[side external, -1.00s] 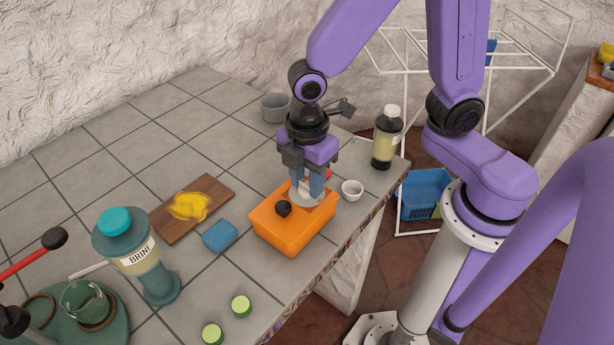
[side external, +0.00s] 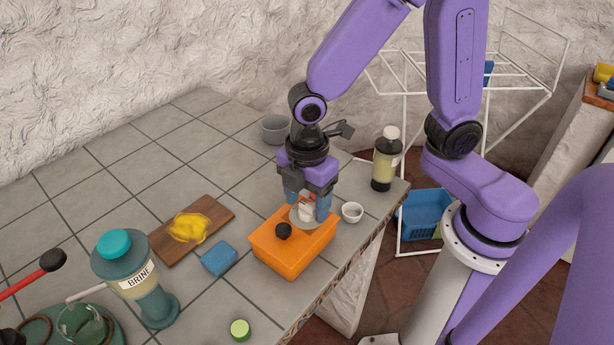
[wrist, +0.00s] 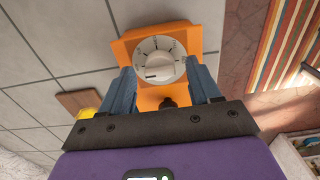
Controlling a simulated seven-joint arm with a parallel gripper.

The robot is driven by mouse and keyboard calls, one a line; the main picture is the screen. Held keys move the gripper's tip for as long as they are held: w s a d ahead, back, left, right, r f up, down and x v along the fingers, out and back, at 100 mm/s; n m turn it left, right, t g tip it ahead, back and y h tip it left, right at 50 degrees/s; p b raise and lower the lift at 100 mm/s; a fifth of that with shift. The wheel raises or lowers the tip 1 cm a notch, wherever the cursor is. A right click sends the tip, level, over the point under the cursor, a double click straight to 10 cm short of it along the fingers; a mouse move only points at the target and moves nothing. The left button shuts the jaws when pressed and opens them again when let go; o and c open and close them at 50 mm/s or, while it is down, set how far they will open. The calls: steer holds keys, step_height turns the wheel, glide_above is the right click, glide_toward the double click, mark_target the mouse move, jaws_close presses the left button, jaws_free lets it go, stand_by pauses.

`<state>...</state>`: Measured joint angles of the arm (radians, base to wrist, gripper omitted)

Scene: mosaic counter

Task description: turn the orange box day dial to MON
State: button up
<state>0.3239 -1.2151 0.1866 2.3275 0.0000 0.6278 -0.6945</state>
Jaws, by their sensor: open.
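The orange box (side external: 287,258) sits on the tiled counter near its right edge. Its round pale dial (side external: 303,218) lies on top, with a raised white grip across it. In the wrist view the dial (wrist: 158,58) shows dark marks around its rim, too small to read as days, and a short dark mark low on its face. A black knob (side external: 283,231) stands on the box beside the dial. My gripper (side external: 307,206) is over the dial, pointing down, with its blue fingers apart on either side of the grip. Nothing is visibly held.
A small white bowl (side external: 352,212) stands right of the box, with a dark bottle (side external: 386,160) behind it. A blue sponge (side external: 219,259) and a wooden board (side external: 163,243) with a yellow cloth lie to the left. A BRINE jar (side external: 136,280) stands farther left.

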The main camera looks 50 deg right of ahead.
mark_target(308, 206)
step_height(308, 206, up, 17)
steer(key=shift+r, duration=0.15)
stand_by(0.4)
steer(key=s+d+f+m, duration=0.5)
steer(key=s+d+f, duration=0.5)
steer(key=s, duration=0.2)
steer(key=shift+s+d+f+m, duration=0.15)
steer(key=shift+s+d+m, duration=0.15)
steer(key=shift+s, duration=0.05)
